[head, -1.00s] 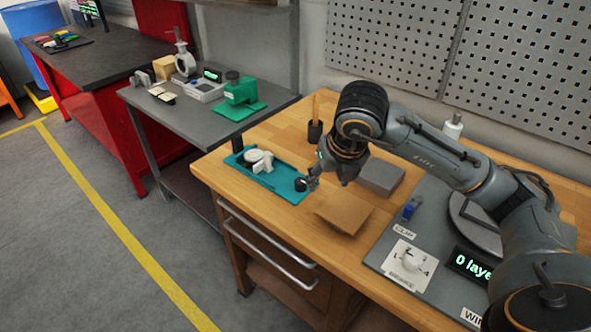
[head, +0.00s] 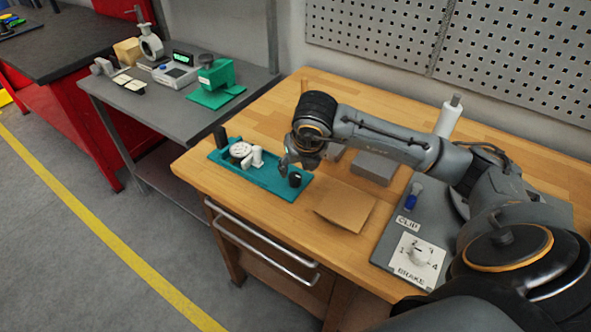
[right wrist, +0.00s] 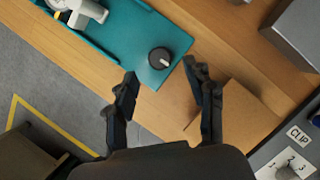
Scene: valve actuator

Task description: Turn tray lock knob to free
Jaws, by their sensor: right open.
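The teal tray (head: 268,179) lies on the wooden bench near its left end. A black round knob (head: 295,180) with a light pointer line stands at the tray's right end. In the right wrist view the knob (right wrist: 160,58) lies ahead of the fingertips, near the middle. My right gripper (head: 293,161) is above the tray's right end, close to the knob and apart from it. In the right wrist view my right gripper (right wrist: 160,70) is open and empty, its fingers on either side of the line to the knob. My left gripper is not in view.
A brown flat piece (head: 345,206) and a grey block (head: 374,168) lie to the right. A panel with a BRAKE dial (head: 417,256) is at the bench's right.

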